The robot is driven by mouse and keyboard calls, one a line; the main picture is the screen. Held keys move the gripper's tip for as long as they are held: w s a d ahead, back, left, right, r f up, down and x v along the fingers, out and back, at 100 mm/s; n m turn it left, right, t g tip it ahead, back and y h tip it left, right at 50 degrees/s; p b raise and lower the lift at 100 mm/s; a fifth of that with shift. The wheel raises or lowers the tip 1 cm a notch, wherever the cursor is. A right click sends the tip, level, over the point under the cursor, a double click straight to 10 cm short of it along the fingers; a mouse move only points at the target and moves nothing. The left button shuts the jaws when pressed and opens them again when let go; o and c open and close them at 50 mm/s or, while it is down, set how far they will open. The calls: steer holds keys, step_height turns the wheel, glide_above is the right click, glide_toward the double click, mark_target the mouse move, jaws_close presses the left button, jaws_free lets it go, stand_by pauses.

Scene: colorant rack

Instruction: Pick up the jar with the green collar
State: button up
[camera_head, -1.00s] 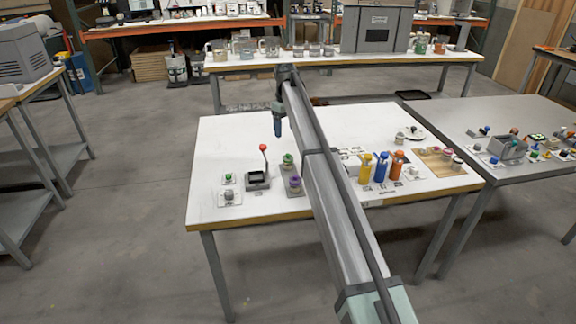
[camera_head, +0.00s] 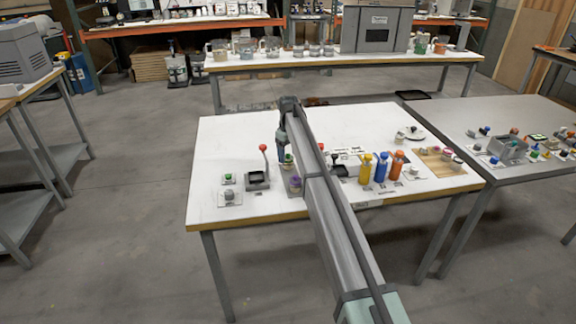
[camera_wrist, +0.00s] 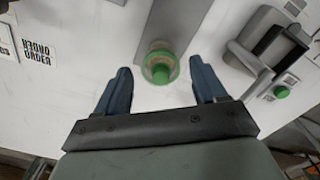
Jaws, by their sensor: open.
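The jar with the green collar (camera_wrist: 160,66) shows in the wrist view, just beyond and between my open fingertips, with nothing touching it. In the head view the green-collared jar (camera_head: 288,159) stands on the white table, partly hidden by my gripper and arm. My gripper (camera_wrist: 163,84) is open and empty, with one blue finger to each side of the jar's line. In the head view my gripper (camera_head: 283,150) points down, right above or beside the jar; the exact gap is hard to tell.
A lever device with a red knob (camera_head: 263,149) is to the left. Yellow (camera_head: 365,168), blue (camera_head: 381,168) and orange (camera_head: 397,166) bottles stand to the right.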

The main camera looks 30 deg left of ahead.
steer(key=shift+f, duration=0.95)
steer(key=shift+c, duration=0.3)
steer(key=c, duration=1)
steer(key=shift+o, duration=0.2)
steer(key=shift+r, duration=0.15)
